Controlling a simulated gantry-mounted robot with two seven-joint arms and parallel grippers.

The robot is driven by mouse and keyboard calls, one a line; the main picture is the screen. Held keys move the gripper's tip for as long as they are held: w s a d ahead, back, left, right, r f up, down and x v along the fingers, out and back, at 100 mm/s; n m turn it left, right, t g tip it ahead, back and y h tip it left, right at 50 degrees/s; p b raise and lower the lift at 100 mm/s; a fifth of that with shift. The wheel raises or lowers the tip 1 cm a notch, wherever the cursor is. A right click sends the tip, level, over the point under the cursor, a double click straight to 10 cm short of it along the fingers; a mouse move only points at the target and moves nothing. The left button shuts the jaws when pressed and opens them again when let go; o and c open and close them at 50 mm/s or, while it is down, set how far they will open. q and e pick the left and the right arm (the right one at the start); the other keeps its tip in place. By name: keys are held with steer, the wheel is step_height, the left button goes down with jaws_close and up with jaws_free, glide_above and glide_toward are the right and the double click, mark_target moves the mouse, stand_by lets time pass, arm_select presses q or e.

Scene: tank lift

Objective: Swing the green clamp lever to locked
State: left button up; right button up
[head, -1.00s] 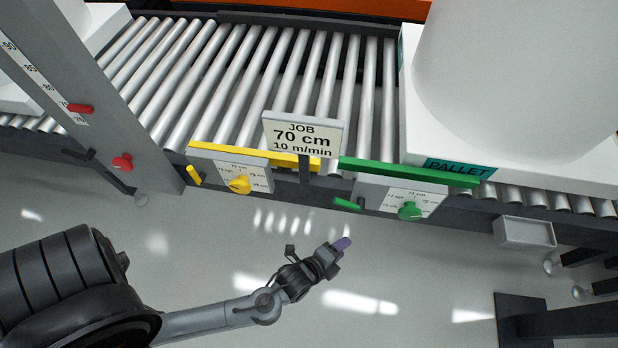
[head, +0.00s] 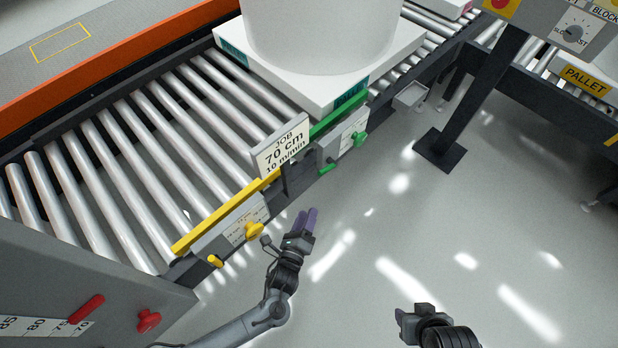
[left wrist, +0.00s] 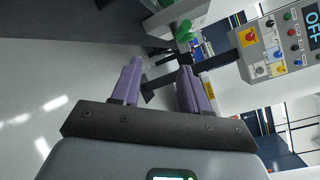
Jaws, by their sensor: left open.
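The green clamp lever (head: 327,169) is a short green handle at the left end of the green-barred panel on the conveyor's near side. A green knob (head: 360,139) is to its right on that panel. My left gripper (head: 307,217) has purple fingers; it is open and empty, below and left of the green lever in the head view, apart from it. In the left wrist view the open fingers (left wrist: 160,85) show with a gap; green parts (left wrist: 183,32) are beyond them, and I cannot tell lever from knob there. My right gripper (head: 418,315) is at the bottom; its jaws are unclear.
A sign (head: 281,151) reading 70 cm stands beside the green panel. A yellow bar (head: 225,213) with a yellow knob (head: 254,231) and yellow lever (head: 215,261) is to the left. A white pallet (head: 335,91) bears a tank. A dark post (head: 480,100) stands at right.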

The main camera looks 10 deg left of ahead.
arm_select(q)
glide_toward(322, 170)
steer(key=f, duration=0.1)
steer(key=shift+t, duration=0.3)
steer(key=w+b, duration=0.1)
steer(key=w, duration=0.2)
steer(key=w+d+b, duration=0.1)
steer(key=w+b, duration=0.1)
steer(key=w, duration=0.1)
steer(key=w+b, duration=0.2)
steer(key=w, duration=0.1)
steer(key=shift+d+f, duration=0.3)
steer(key=shift+d, duration=0.05)
steer(key=shift+w+b, duration=0.3)
steer(key=shift+w, duration=0.1)
steer(key=shift+r, duration=0.1)
arm_select(e)
steer(key=f, duration=0.1)
steer(key=d+f, duration=0.1)
steer(key=f, duration=0.1)
steer(key=w+f, duration=0.1)
steer(key=f, duration=0.1)
steer(key=shift+w+d, duration=0.1)
steer(key=shift+d, duration=0.05)
arm_select(q)
steer(key=shift+w, duration=0.1)
arm_select(e)
steer(key=shift+w+r, duration=0.1)
arm_select(q)
jaws_close()
